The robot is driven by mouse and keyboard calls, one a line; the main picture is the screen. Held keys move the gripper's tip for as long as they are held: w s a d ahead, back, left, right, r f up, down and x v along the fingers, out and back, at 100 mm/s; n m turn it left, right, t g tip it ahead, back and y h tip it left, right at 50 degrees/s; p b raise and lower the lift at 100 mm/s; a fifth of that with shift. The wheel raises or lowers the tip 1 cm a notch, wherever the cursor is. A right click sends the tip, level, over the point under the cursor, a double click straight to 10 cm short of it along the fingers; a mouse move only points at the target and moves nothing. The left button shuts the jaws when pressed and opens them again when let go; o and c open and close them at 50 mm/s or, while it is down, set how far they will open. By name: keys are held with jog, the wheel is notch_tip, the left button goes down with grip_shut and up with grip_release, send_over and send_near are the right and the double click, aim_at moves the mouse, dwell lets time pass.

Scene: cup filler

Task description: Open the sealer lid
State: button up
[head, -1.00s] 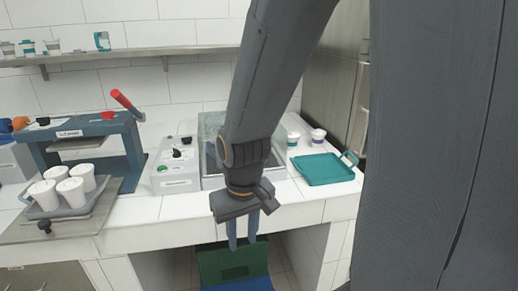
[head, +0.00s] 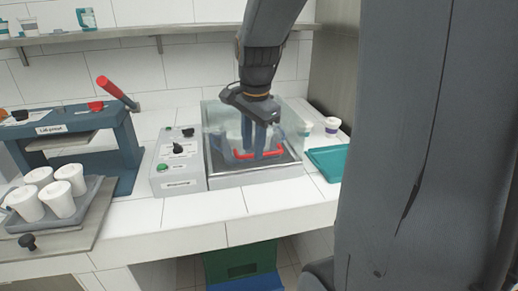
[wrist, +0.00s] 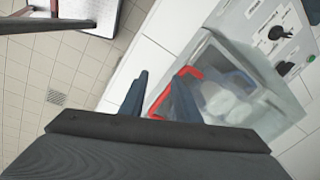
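The sealer (head: 225,180) is a low grey-white box on the counter with a clear lid (head: 222,125) that looks shut. A red bar handle (head: 240,155) runs along the lid's front; it also shows in the wrist view (wrist: 162,98). My gripper (head: 261,150) points down at the handle, its two blue-grey fingers apart. In the wrist view the fingers of my gripper (wrist: 158,98) stand on either side of part of the red handle; I cannot tell if they touch it. Pale rounded shapes show through the lid in the wrist view.
A control box (head: 178,160) with knobs adjoins the sealer's left side. A blue press with a red lever (head: 118,93) and a tray of white cups (head: 48,195) stand further left. A teal tray (head: 326,163) and a cup (head: 332,127) are close on the right.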

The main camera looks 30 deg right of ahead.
jog(key=w+d+r+m, duration=0.2)
jog(key=d+r+m, duration=0.2)
jog(key=m, duration=0.1)
jog(key=shift+w+d+f+p, duration=0.1)
jog(key=shift+w+f+p, duration=0.15)
jog(key=shift+f, duration=1.05)
jog(key=shift+w+d+f+p, duration=0.1)
jog(key=shift+w+f, duration=0.1)
jog(key=shift+f, duration=1.15)
jog(key=shift+w+f+p, duration=0.2)
jog(key=shift+w+f, duration=0.05)
jog(key=shift+f, duration=1.05)
grip_shut()
